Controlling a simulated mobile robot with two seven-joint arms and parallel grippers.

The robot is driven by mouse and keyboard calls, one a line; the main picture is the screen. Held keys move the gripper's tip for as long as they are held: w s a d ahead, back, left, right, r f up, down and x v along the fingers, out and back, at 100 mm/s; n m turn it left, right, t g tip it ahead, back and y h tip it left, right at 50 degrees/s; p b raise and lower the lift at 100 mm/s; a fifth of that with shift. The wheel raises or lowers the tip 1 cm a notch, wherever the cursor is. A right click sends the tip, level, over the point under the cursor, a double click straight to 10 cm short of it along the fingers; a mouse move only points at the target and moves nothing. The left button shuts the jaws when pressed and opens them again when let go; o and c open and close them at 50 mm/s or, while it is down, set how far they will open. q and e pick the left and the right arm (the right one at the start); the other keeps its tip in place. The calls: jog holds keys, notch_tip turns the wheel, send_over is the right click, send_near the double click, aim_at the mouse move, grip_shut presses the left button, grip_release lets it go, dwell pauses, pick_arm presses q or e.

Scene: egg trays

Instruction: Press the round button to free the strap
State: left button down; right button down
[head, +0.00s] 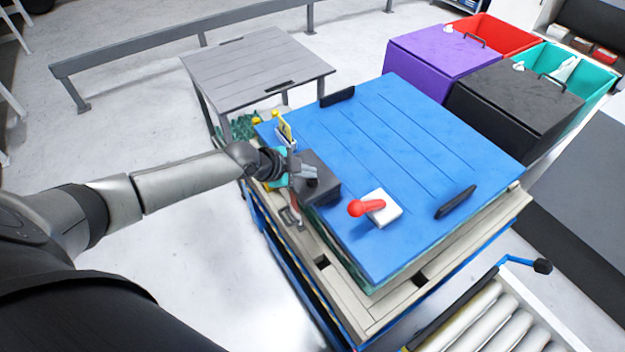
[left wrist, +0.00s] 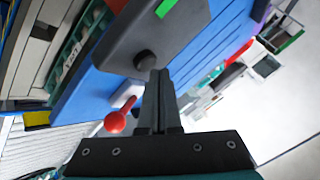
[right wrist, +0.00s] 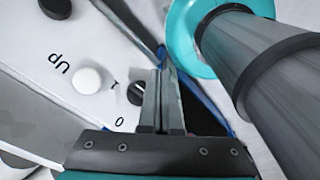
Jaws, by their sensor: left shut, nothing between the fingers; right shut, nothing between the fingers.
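A dark grey box (head: 322,178) sits at the near left edge of the blue lid (head: 400,130) on the stacked load. Its round black button (left wrist: 146,61) faces up in the left wrist view, with a green patch (left wrist: 166,8) farther along the box. My left gripper (head: 308,173) is shut and empty, right at the box. In the left wrist view its fingertips (left wrist: 159,72) are beside the button; I cannot tell whether they touch it. A strap is not clearly visible. My right gripper (right wrist: 163,68) is shut and empty, in front of a white control panel (right wrist: 60,40).
A red ball-topped lever on a white base (head: 385,207) stands on the lid. Yellow-topped parts (head: 275,115) stand behind the left gripper. A grey table (head: 258,65) is behind, coloured bins (head: 440,50) back right, and a roller conveyor (head: 490,320) front right. The panel has a white button (right wrist: 87,80).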

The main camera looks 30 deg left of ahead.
aim_at(308, 181)
pick_arm(q)
jog(key=shift+f+b, duration=0.6)
jog(key=shift+f, duration=0.1)
dwell(0.7)
dwell(0.4)
jog(key=shift+r+p, duration=0.85)
jog(key=shift+r, duration=0.15)
notch_tip(308, 181, up, 5)
jog(key=p, duration=0.4)
